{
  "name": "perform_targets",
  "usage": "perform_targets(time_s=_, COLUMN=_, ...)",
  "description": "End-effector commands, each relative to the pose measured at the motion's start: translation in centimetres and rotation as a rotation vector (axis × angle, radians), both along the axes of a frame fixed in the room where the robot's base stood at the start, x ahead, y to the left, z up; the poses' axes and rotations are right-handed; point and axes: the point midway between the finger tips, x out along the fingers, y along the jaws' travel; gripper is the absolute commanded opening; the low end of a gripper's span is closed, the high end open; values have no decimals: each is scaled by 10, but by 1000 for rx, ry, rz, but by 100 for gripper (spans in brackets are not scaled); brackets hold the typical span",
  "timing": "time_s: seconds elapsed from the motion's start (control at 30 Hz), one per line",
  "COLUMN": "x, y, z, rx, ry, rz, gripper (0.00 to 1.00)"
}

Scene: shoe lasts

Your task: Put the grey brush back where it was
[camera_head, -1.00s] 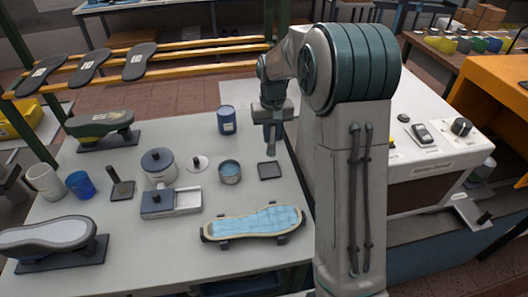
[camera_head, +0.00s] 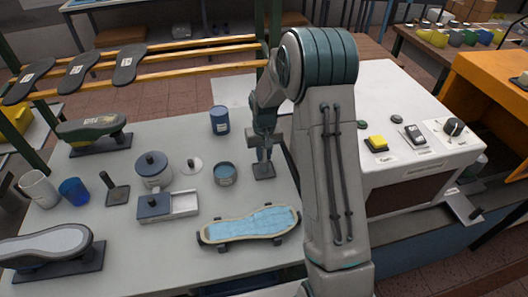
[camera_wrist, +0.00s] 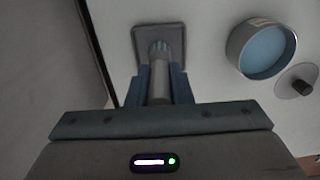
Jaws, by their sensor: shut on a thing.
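My gripper (camera_head: 264,146) points down at the right side of the white table, shut on the grey brush. In the wrist view the brush handle (camera_wrist: 159,82) is between the two blue fingers (camera_wrist: 160,88). The brush looks roughly upright.
An open tin of blue liquid (camera_head: 225,174) stands left of the pad, with its lid (camera_head: 191,167) beyond it. A dark blue can (camera_head: 220,121) is behind. A blue-topped sole form (camera_head: 249,226) is in front. A white machine (camera_head: 414,135) stands right.

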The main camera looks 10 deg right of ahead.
Motion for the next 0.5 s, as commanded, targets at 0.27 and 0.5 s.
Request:
perform_targets(time_s=0.27, x=0, y=0, z=-4, rx=0, ry=0, rz=1, gripper=0)
perform_targets(time_s=0.5, x=0, y=0, z=-2, rx=0, ry=0, rz=1, gripper=41)
